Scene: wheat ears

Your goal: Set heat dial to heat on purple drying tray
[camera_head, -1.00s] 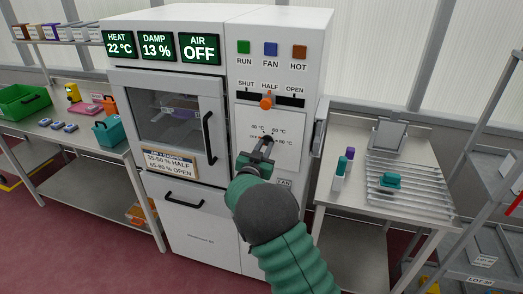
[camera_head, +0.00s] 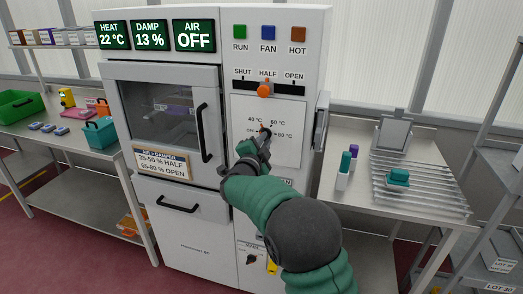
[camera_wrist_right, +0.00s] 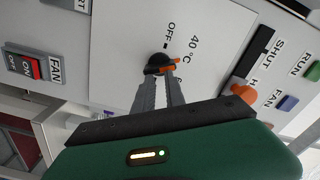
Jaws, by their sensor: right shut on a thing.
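The heat dial (camera_head: 265,130) is a small black knob with an orange mark on the cabinet's white panel, with OFF, 40 °C and 60 °C marks around it. My right gripper (camera_head: 264,137) is shut on the dial. The right wrist view shows both fingers on the black knob (camera_wrist_right: 158,62), with its orange mark partly hidden. In the head view the orange tip seems to point up between 40 and 60 °C; the exact setting is unclear. A faint purplish tray (camera_head: 176,108) shows behind the cabinet's glass door. The heat display (camera_head: 113,36) reads 22 °C. My left gripper is out of view.
An orange slider knob (camera_head: 264,90) sits at HALF just above the dial. RUN, FAN and HOT buttons (camera_head: 269,32) are higher up. A side table (camera_head: 345,210) with a wire rack stands at right, and a bench with bins (camera_head: 100,135) at left.

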